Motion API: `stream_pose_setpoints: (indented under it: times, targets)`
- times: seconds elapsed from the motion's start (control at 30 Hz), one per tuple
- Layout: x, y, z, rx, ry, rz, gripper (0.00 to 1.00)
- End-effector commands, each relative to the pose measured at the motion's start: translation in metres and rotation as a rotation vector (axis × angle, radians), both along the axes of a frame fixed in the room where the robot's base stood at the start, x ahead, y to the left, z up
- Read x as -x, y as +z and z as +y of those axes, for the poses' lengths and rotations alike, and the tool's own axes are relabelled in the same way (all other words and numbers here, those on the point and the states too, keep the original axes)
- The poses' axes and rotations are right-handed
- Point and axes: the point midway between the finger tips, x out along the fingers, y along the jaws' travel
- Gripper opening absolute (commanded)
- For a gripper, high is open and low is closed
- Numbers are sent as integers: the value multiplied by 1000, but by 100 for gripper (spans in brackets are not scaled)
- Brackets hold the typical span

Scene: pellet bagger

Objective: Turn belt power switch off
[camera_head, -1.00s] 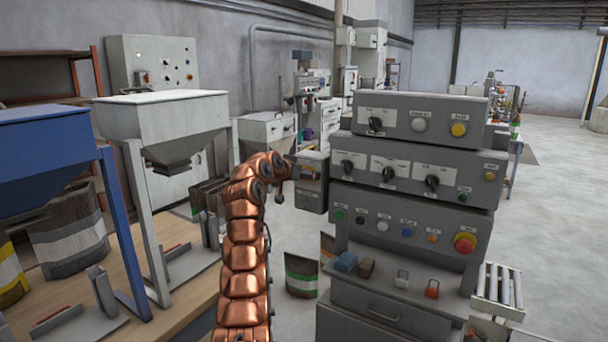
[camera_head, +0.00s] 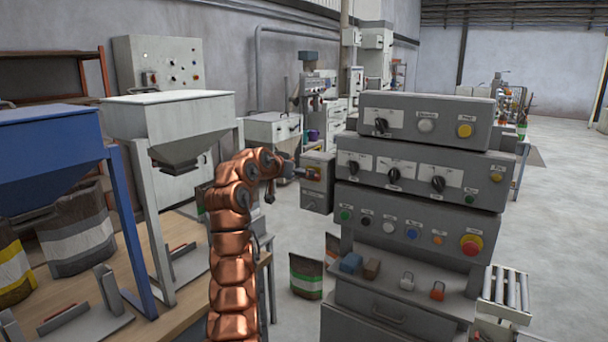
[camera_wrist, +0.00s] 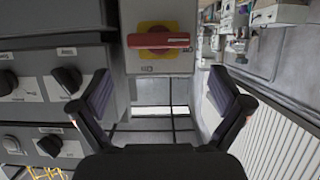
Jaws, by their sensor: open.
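The belt power switch appears to be a red rotary handle (camera_wrist: 158,40) on a yellow plate, set on the face of a small grey box. The handle lies crosswise in the wrist view. In the head view the switch (camera_head: 314,173) is small on the grey box (camera_head: 316,197) left of the big console. My gripper (camera_wrist: 160,78) is open and empty. Its two dark fingers point toward the box, spread to either side below the handle in the wrist view, apart from it. In the head view my gripper (camera_head: 294,171) is just left of the switch. Small markings by the plate are hard to read.
A stacked grey console (camera_head: 420,170) with several black knobs and buttons stands close on the right; its knobs fill the left of the wrist view. A workbench (camera_head: 188,240) with hoppers is on the left. Bags (camera_head: 306,276) stand on the floor below the box.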

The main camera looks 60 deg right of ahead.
Motion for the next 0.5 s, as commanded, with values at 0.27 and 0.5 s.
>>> stream_pose_setpoints:
  times: [0.27, 0.5]
  targets:
    - [1, 8, 21, -2, 0, 0, 100]
    - [1, 14, 36, -3, -1, 1, 100]
